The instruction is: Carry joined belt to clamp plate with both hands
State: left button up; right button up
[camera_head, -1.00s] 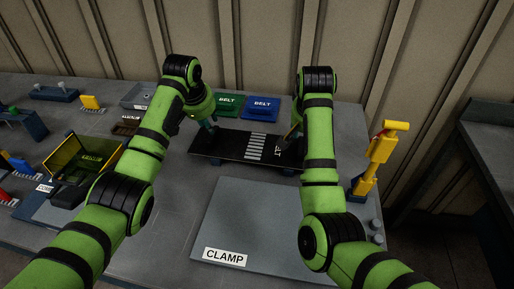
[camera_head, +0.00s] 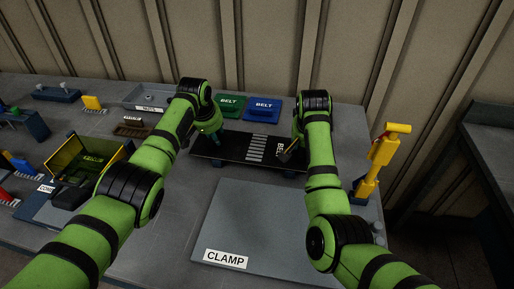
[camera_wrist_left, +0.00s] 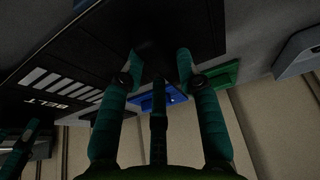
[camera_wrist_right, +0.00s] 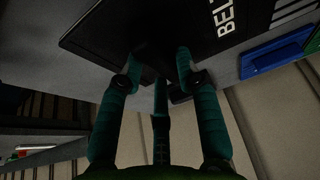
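The joined belt (camera_head: 234,148) is a long black strip with white stripes and a BELT label, lying crosswise behind the clamp plate. The grey clamp plate (camera_head: 270,222), marked CLAMP, is flat and bare at the front. My left gripper (camera_head: 214,136) is at the belt's left part; its fingers stand apart in the left wrist view (camera_wrist_left: 158,68), close to the belt's dark surface. My right gripper (camera_head: 288,153) is at the right end by the label; its fingers also stand apart in the right wrist view (camera_wrist_right: 158,68). Whether either touches the belt is unclear.
Green (camera_head: 230,105) and blue (camera_head: 263,108) belt trays stand behind the belt. A yellow upright handle (camera_head: 376,165) stands right of the plate. An open yellow-lined box (camera_head: 85,158) is at left. A grey nuts tray (camera_head: 150,99) is at the back.

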pick_arm(q)
jog(key=shift+f, duration=0.15)
pick_arm(e)
jog(key=shift+w+f, duration=0.1)
jog(key=shift+f, duration=0.05)
